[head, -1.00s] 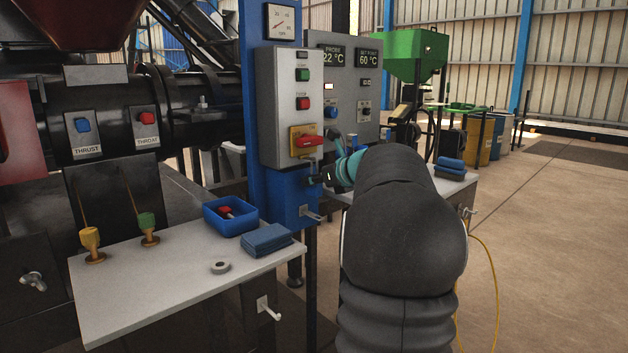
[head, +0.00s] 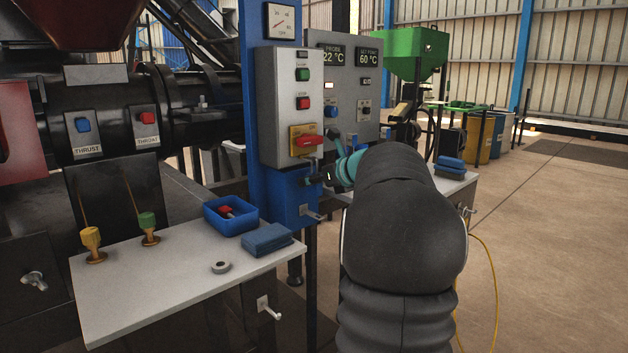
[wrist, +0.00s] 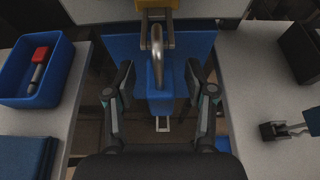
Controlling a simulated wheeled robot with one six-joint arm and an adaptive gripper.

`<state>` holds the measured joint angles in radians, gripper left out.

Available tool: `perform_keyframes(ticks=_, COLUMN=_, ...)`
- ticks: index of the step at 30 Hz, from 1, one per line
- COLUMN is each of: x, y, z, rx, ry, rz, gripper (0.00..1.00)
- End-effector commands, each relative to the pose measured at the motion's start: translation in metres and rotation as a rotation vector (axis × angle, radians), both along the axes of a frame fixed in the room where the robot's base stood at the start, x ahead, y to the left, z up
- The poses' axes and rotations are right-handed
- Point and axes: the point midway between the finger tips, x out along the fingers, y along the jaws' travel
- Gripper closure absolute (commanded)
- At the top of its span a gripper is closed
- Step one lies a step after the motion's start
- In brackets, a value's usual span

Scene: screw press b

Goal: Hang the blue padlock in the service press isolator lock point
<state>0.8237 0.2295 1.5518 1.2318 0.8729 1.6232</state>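The blue padlock (wrist: 160,92) hangs upright below the yellow isolator (wrist: 155,4) in the wrist view. Its silver shackle (wrist: 157,45) reaches up to the isolator's lock point and appears to pass through it; the exact fit is hard to see. My gripper (wrist: 162,92) is open, with one finger on each side of the padlock body and a visible gap on both sides. In the head view the isolator, a red handle on a yellow plate (head: 306,142), sits low on the grey cabinet. My gripper (head: 318,178) is just below it, and the padlock is hard to make out there.
A blue box (head: 292,195) is under the cabinet. The white shelf (head: 150,300) at left holds a blue tray (head: 231,217) with a red-headed item, folded blue cloths (head: 267,239) and a grey ring (head: 221,267).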

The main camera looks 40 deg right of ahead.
Motion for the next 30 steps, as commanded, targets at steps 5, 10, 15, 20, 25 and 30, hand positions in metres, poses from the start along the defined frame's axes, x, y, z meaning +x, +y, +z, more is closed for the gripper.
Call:
perform_keyframes(ticks=5, x=-0.003, y=-0.001, z=0.001, rx=0.000, ry=0.000, rz=-0.001, gripper=0.45)
perform_keyframes(ticks=10, x=-0.023, y=-0.003, z=0.010, rx=-0.002, ry=-0.001, rz=-0.003, gripper=0.45)
perform_keyframes(ticks=15, x=-0.054, y=-0.005, z=0.023, rx=-0.001, ry=-0.001, rz=-0.003, gripper=0.45)
perform_keyframes(ticks=20, x=-0.082, y=-0.007, z=0.034, rx=-0.001, ry=-0.001, rz=-0.004, gripper=0.45)
perform_keyframes(ticks=25, x=-0.102, y=-0.008, z=0.042, rx=0.000, ry=0.000, rz=-0.001, gripper=0.45)
perform_keyframes(ticks=30, x=-0.110, y=-0.008, z=0.046, rx=0.000, ry=0.000, rz=0.000, gripper=0.45)
